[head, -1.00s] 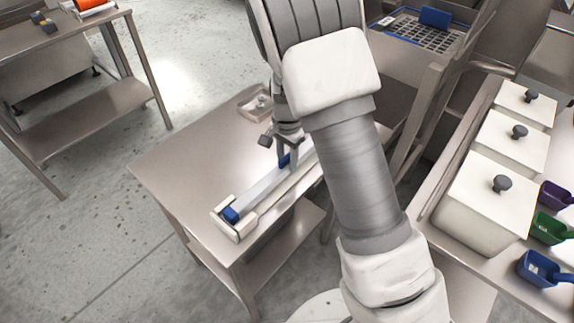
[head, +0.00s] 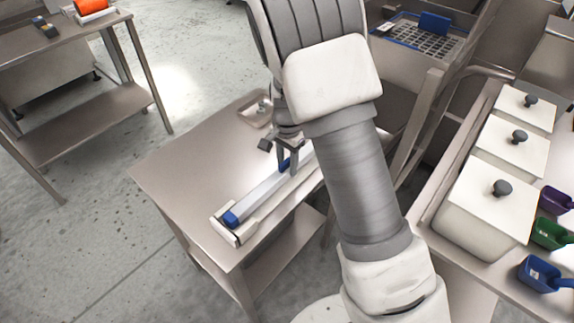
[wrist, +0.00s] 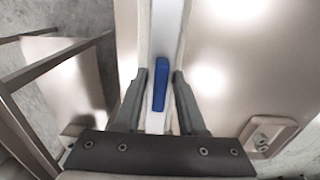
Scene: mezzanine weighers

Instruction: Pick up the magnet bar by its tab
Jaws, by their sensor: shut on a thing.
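The magnet bar (head: 258,192) is a long silver bar with a blue end, lying in a pale cradle (head: 238,236) on the steel table. Its blue tab (head: 284,163) stands up from the bar and also shows in the wrist view (wrist: 160,84). My gripper (head: 289,166) points down over the bar and is shut on the tab, with one finger on each side of it. In the wrist view my gripper (wrist: 159,76) has the tab between its fingertips. The bar appears to rest in the cradle; the exact finger contact is hard to see.
A small steel tray (head: 257,110) with small items sits on the table (head: 180,165) behind the bar. The table's left part is clear. White lidded bins (head: 480,200) and coloured scoops (head: 548,232) stand at the right. Another table (head: 60,60) is at the far left.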

